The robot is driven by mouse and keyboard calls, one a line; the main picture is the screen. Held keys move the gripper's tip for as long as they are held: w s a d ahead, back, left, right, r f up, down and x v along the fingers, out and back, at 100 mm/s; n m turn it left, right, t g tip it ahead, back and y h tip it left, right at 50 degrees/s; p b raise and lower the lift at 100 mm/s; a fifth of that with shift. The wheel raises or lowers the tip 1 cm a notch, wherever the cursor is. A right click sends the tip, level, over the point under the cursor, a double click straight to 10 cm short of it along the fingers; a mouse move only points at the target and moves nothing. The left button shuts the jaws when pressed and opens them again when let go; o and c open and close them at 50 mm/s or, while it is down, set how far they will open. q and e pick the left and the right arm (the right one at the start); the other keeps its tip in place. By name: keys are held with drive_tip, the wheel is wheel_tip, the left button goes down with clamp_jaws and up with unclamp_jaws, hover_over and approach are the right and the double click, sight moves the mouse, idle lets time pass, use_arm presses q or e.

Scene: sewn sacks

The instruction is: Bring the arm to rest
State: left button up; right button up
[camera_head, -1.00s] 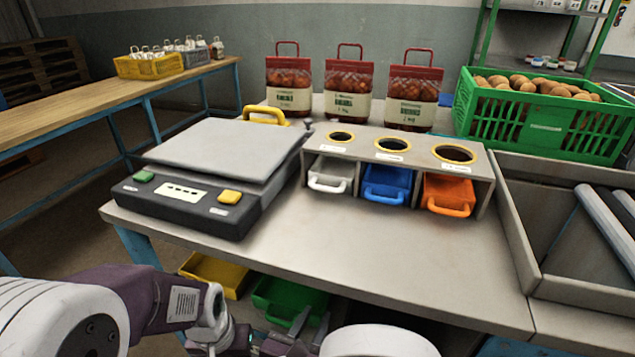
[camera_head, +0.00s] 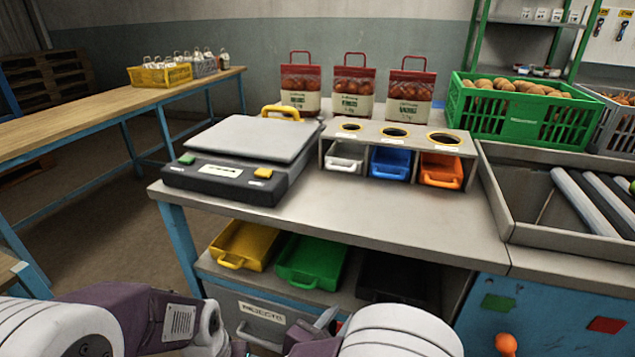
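My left arm (camera_head: 130,315), white and purple, comes in at the lower left. Its gripper end is cut off by the bottom edge. My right arm (camera_head: 400,335) shows as a white rounded link at bottom centre. My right gripper (camera_head: 322,328) shows only in small part beside that link, low in front of the bench. No held object is visible at either arm, but the fingertips are mostly out of frame or hidden, so their opening cannot be told.
The grey bench (camera_head: 370,215) carries a scale (camera_head: 245,150), a sorting stand (camera_head: 395,135), several red-topped sacks (camera_head: 353,85) and a green potato crate (camera_head: 520,120). Yellow (camera_head: 245,240) and green (camera_head: 312,262) trays sit on the lower shelf. Floor is clear between bench and left table (camera_head: 100,95).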

drive_tip(key=s+d+m+g+h, duration=0.3)
drive_tip(key=d+m+g, duration=0.5)
drive_tip(key=d, duration=1)
drive_tip(key=s+d+f+m+g+y, duration=0.2)
drive_tip(key=s+f+m+g+y, duration=0.55)
drive_tip(key=m, duration=0.85)
drive_tip(key=w+a+f+m+t+y, duration=0.2)
drive_tip(key=w+a+m+t, duration=0.1)
drive_tip(key=a+m+t, duration=0.3)
wheel_tip(320, 180, up, 30)
drive_tip(key=g+p, duration=0.1)
drive_tip(key=p, duration=2.8)
drive_tip(key=shift+s+a+f+p, duration=0.2)
drive_tip(key=shift+s+a+p, duration=0.1)
drive_tip(key=shift+a, duration=0.15)
drive_tip(key=shift+w+a, duration=0.1)
